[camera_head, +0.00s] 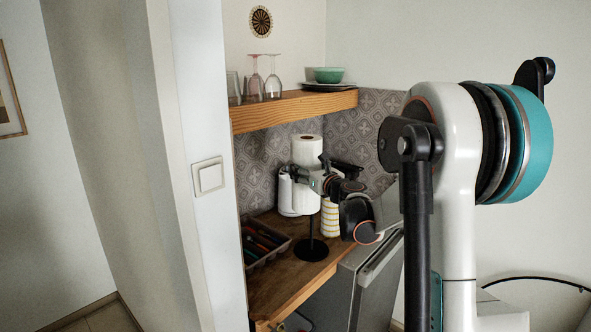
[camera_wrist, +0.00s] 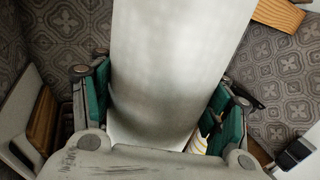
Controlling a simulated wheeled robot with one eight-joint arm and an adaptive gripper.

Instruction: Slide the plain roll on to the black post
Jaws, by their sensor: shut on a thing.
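The plain white roll (camera_head: 307,152) is upright above the wooden counter, its round end with a dark centre hole facing up. My gripper (camera_head: 312,178) is shut on the roll around its middle. In the wrist view the roll (camera_wrist: 170,60) fills the space between the teal finger pads of my gripper (camera_wrist: 160,105). The black post (camera_head: 311,226) stands on a round black base on the counter, below the roll. Its lower part shows; its top is not visible, and I cannot tell whether it is inside the roll or behind it.
A yellow-striped cup (camera_head: 330,219) stands right of the post. A white container (camera_head: 285,196) stands behind, on the left. A cutlery tray (camera_head: 262,243) lies at the counter's left. A wooden shelf (camera_head: 290,109) with glasses and a green bowl (camera_head: 328,75) hangs above.

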